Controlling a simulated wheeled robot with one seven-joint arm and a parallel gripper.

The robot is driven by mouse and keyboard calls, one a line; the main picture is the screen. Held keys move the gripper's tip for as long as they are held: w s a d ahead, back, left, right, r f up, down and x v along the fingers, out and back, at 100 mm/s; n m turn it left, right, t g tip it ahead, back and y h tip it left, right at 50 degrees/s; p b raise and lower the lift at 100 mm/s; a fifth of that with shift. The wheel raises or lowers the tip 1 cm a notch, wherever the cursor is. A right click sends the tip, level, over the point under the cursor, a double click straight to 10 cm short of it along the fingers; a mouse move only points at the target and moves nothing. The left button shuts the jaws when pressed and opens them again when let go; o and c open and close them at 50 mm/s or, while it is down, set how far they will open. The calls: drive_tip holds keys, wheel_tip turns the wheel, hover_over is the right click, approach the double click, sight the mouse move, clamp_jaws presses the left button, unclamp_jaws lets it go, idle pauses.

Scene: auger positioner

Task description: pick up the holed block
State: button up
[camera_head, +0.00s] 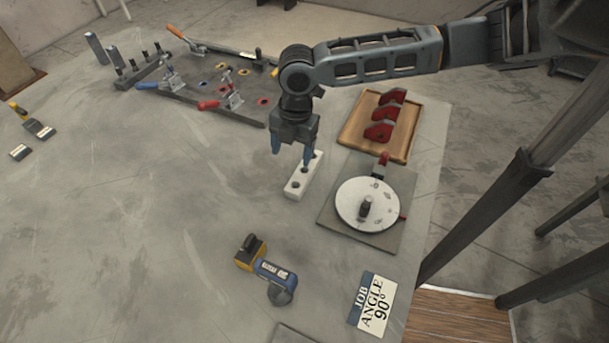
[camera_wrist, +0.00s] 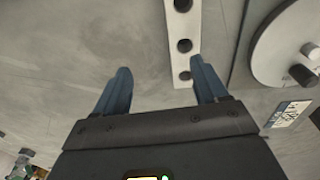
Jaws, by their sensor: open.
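The holed block is a white bar (camera_head: 304,176) with dark holes in a row along it, lying on the grey table left of the round dial. In the wrist view the block (camera_wrist: 181,65) runs down from the top edge, its near end between the fingers but closer to the right fingertip. My gripper (camera_head: 293,155) points down at the block with its blue fingers apart and nothing between them in its grip. In the wrist view my gripper (camera_wrist: 159,75) is open. Its right finger hides part of the block in the head view. I cannot tell the exact height of the fingertips.
A white round dial (camera_head: 352,212) on a grey plate stands right of the block. Behind it a wooden tray (camera_head: 357,140) holds red parts. A clamp fixture (camera_head: 212,95) is at the back.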

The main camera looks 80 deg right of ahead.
drive_tip(key=shift+g, duration=0.5)
drive_tip(key=s, duration=0.1)
drive_tip(key=s+d+r, duration=0.1)
drive_tip(key=s+d, duration=0.1)
drive_tip(key=shift+s+d+r, duration=0.15)
drive_tip(key=shift+d+r, duration=0.05)
drive_tip(key=shift+r, duration=0.15)
drive_tip(key=shift+s+f, duration=0.15)
drive_tip(key=shift+f, duration=0.1)
drive_tip(key=shift+d+f+p, duration=0.1)
drive_tip(key=shift+f+p, duration=0.6)
drive_tip(key=shift+f, duration=2.9)
drive_tip(key=shift+c, duration=0.3)
clamp_jaws()
drive_tip(key=shift+r, duration=0.1)
